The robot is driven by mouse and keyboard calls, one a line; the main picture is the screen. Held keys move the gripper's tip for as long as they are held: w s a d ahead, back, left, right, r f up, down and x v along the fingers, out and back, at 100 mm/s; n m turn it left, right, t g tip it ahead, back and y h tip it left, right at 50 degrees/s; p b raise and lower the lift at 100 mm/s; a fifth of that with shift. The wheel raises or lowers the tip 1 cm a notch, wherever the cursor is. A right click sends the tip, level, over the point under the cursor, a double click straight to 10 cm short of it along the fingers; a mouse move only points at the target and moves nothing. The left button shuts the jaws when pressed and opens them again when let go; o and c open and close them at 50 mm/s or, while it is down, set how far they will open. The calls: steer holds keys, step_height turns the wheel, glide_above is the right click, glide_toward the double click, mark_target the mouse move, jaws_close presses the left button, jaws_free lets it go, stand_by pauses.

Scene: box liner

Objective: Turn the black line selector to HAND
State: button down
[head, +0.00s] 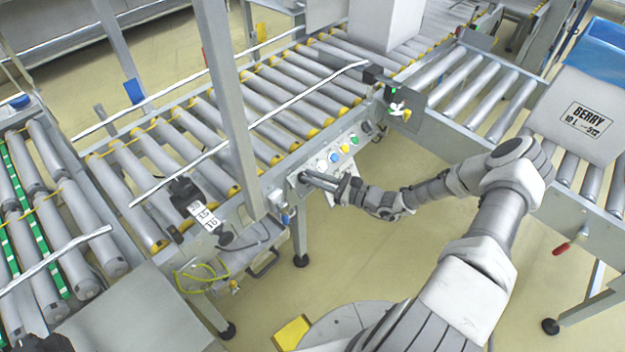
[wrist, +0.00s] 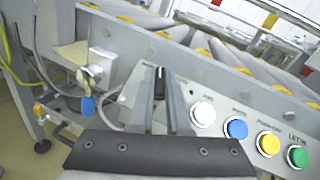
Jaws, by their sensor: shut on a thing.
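The black line selector (wrist: 160,84) shows in the wrist view at the left end of the grey button panel (wrist: 217,98). It stands about upright in the picture, with a small white mark near its top. My gripper (wrist: 162,105) is shut on it, one finger on each side. Any position words around the knob are hidden or too small to read. In the head view my gripper (head: 306,178) reaches the left end of the panel (head: 328,162), and its fingers hide the selector.
Right of the selector are a white button (wrist: 203,114), a blue button (wrist: 236,128), a yellow button (wrist: 268,144) and a green button (wrist: 298,156). Roller conveyors (head: 290,95) lie behind the panel. A BERRY box (head: 578,115) rests at right.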

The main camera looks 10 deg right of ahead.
steer(key=n+g+y+b, duration=0.1)
steer(key=n+g, duration=0.1)
steer(key=n, duration=0.1)
steer(key=n+g+b, duration=0.1)
steer(key=n+g, duration=0.2)
steer(key=shift+w+d+y, duration=0.15)
steer(key=shift+y, duration=0.25)
steer(key=shift+n, duration=0.3)
steer(key=c, duration=0.9)
jaws_free()
steer(key=shift+r, duration=0.1)
steer(key=p+v, duration=0.2)
steer(key=v, duration=1.5)
steer(key=shift+d+r+p, duration=0.1)
steer(key=shift+d+p, duration=0.1)
steer(key=shift+p, duration=0.1)
